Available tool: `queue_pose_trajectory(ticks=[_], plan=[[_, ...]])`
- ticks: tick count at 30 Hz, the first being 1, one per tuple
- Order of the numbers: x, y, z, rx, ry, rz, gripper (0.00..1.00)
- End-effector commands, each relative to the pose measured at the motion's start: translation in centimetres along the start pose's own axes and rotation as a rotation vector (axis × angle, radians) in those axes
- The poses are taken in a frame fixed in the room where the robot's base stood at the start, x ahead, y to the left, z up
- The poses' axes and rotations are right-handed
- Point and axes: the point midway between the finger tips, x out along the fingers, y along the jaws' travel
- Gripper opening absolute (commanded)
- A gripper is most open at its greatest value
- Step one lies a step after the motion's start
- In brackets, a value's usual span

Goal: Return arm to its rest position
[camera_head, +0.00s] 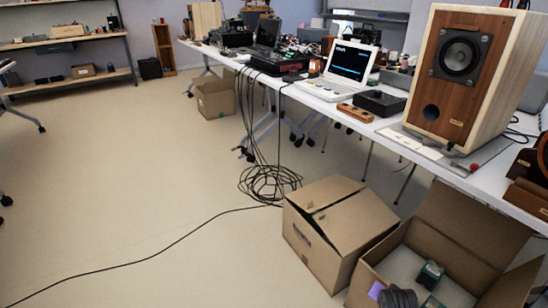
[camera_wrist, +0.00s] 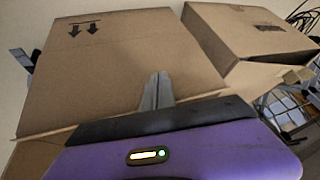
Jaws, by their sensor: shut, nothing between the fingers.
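My gripper (camera_wrist: 158,92) shows in the wrist view, with its purple body across the bottom and its two grey fingers together. Nothing is between the fingers. They point toward a large cardboard panel (camera_wrist: 100,70) with two printed down-pointing arrows. I cannot tell whether the fingers touch it.
In the head view, an open cardboard box (camera_head: 450,238) with small items inside stands at the lower right beside a closed box (camera_head: 335,215). Coiled cable (camera_head: 270,184) lies on the floor. A long table (camera_head: 400,125) carries a wooden speaker (camera_head: 485,75) and laptop (camera_head: 348,65).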

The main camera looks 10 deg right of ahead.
Motion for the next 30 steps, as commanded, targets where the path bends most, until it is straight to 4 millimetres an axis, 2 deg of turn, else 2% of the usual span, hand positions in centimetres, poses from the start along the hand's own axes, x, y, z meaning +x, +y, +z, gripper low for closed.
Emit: queue_pose_trajectory(ticks=[5, 8, 11, 20, 30], plan=[[-3.2, -1.6, -0.3, -0.144, 0.171, -0.15, 0.0], [-5.7, -2.1, 0.4, -0.221, 0.26, -0.223, 0.0], [-9.1, -2.3, 1.7, -0.303, 0.354, -0.295, 0.0], [-22.1, -1.1, 6.8, -0.499, 0.603, -0.48, 0.0], [-37.5, 2.2, 11.0, -0.609, 0.76, -0.62, 0.0]])
